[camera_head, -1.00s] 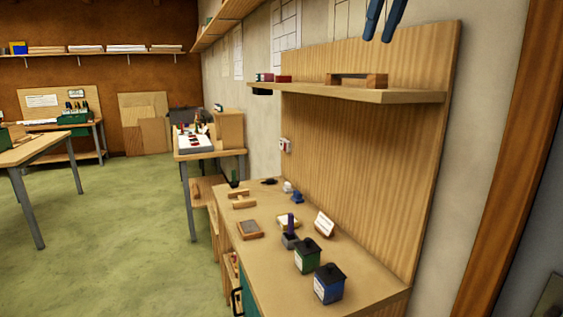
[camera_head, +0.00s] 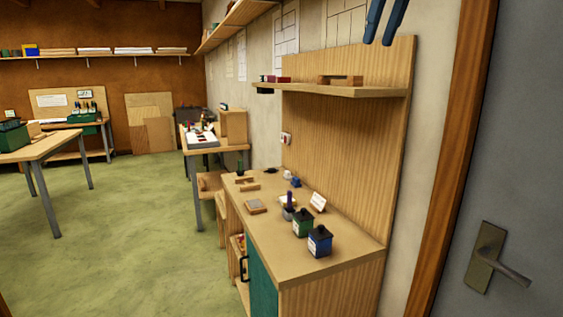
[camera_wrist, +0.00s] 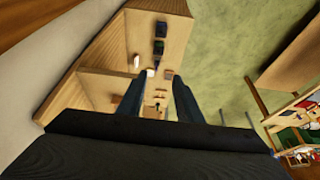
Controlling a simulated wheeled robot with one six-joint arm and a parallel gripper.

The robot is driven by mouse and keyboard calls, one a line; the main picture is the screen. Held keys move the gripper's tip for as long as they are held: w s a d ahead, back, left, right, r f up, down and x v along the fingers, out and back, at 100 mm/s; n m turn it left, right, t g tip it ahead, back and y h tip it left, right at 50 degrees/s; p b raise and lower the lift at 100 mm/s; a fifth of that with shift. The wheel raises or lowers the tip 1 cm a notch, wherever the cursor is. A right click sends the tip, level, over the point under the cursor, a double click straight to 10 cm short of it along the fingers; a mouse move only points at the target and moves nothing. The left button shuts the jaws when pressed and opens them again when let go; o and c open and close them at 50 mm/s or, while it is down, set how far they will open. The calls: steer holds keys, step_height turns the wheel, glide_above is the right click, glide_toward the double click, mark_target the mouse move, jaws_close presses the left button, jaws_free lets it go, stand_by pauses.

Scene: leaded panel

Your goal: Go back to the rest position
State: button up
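My gripper (camera_head: 378,40) shows at the top of the head view as two dark blue fingers, raised in front of the wall and above the wooden workbench (camera_head: 325,268). In the wrist view my gripper (camera_wrist: 158,82) has its fingers apart, with nothing visible held between them. The bench and its small items show beyond the fingers there. The rest of my arm is out of the head view.
A green box (camera_head: 303,222) and a blue box (camera_head: 319,241) stand on the bench. A shelf (camera_head: 340,91) juts from its back panel. A grey door (camera_head: 510,180) with a handle is at the right. Green floor (camera_head: 130,240) at the left is open.

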step_height(320, 180, down, 34)
steer(key=m+g+h+b, duration=0.1)
steer(key=m+g+b, duration=0.1)
steer(key=m+b, duration=0.1)
steer(key=s+a+f+b, duration=0.1)
steer(key=s+f, duration=0.9)
steer(key=f, duration=0.3)
steer(key=s+f+m+b, duration=0.1)
steer(key=s+f, duration=0.9)
steer(key=f, duration=0.3)
steer(key=shift+a+g+h, duration=0.35)
steer(key=shift+g+h, duration=0.05)
